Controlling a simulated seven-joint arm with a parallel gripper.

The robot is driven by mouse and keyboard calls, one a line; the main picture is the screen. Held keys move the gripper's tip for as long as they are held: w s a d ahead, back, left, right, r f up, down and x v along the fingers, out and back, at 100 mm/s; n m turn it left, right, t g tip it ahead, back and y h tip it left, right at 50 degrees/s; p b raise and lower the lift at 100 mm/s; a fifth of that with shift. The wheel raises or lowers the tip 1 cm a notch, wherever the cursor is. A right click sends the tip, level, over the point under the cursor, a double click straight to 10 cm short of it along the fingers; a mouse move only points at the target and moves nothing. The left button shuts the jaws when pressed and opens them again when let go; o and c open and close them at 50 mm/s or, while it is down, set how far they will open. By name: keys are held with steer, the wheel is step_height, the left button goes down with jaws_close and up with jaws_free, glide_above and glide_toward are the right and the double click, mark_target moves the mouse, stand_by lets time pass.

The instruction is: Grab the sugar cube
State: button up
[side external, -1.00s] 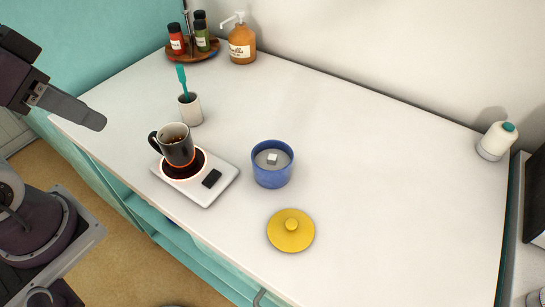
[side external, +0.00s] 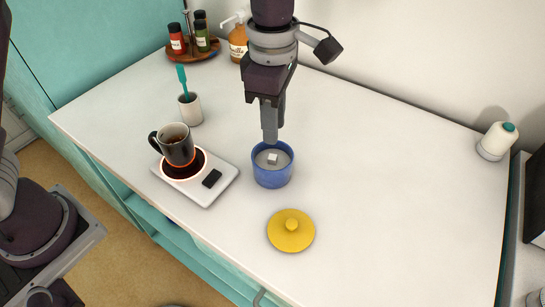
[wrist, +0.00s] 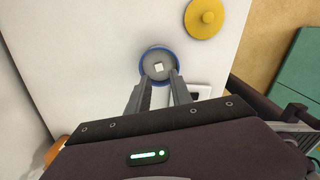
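The white sugar cube (side external: 272,158) lies inside the blue pot (side external: 273,178), on its pale contents. In the wrist view the sugar cube (wrist: 159,67) shows near the middle of the blue pot (wrist: 145,54), just beyond the fingers. My gripper (side external: 270,138) points down at the pot's far rim in the side view. In the wrist view my gripper (wrist: 158,78) has its two fingers apart, with nothing between them. I cannot tell exactly how high the fingertips are above the pot.
A yellow lid (side external: 291,231) lies in front of the pot. A mug (side external: 176,146) stands on a glowing warmer (side external: 207,191) to the left. A white cup with a teal utensil (side external: 190,109) stands behind it.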

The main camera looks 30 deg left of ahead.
mark_target(274, 157)
steer(key=shift+n, duration=0.4)
step_height(274, 157, down, 8)
steer(key=shift+w+f, duration=0.1)
steer(key=shift+w, duration=0.05)
steer(key=shift+c, duration=0.5)
jaws_close()
